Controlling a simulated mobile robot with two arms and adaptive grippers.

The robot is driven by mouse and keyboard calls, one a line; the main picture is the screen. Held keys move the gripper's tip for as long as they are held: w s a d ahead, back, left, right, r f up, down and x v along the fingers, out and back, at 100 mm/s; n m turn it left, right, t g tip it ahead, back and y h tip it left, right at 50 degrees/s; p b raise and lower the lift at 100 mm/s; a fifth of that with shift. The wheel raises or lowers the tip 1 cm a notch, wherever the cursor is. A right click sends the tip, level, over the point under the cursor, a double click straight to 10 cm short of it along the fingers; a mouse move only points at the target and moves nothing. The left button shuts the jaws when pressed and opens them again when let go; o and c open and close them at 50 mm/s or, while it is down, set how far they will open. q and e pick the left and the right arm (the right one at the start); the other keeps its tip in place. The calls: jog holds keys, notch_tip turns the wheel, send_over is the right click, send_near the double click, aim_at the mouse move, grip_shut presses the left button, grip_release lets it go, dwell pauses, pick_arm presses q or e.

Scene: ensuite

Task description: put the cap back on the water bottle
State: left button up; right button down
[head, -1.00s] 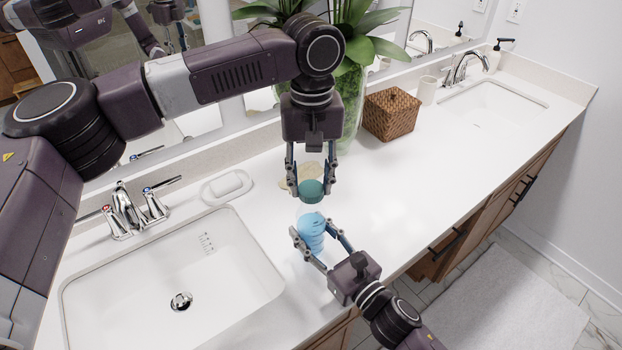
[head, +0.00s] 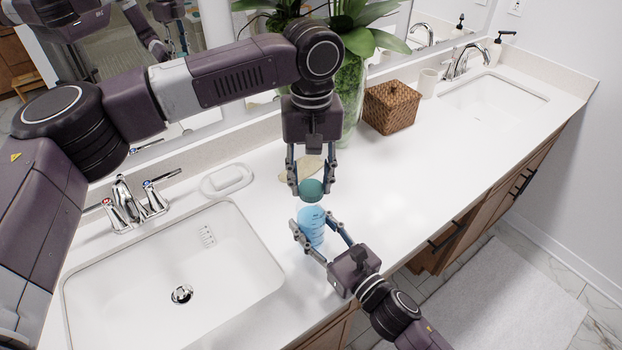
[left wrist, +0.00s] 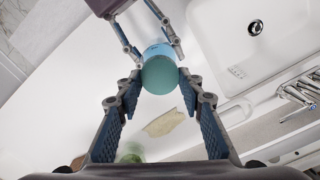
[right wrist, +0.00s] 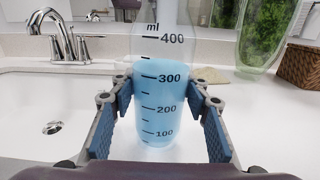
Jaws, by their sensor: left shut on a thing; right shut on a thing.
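The water bottle (head: 311,226) is clear with black volume marks and blue liquid. It stands upright in the right wrist view (right wrist: 160,100), its top cut off by the frame edge. My right gripper (head: 311,238) is shut around its body from the front. The cap (head: 311,190) is teal and round. My left gripper (head: 311,184) points down and is shut on it. In the head view the cap shows just above the bottle's top, with a small gap.
A sink (head: 180,270) lies left of the bottle, with a faucet (head: 130,203) and soap dish (head: 227,180) behind. A plant vase (head: 350,95) and wicker box (head: 391,107) stand behind right. The white counter (head: 420,180) to the right is clear.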

pick_arm(q)
jog(key=shift+f, duration=0.55)
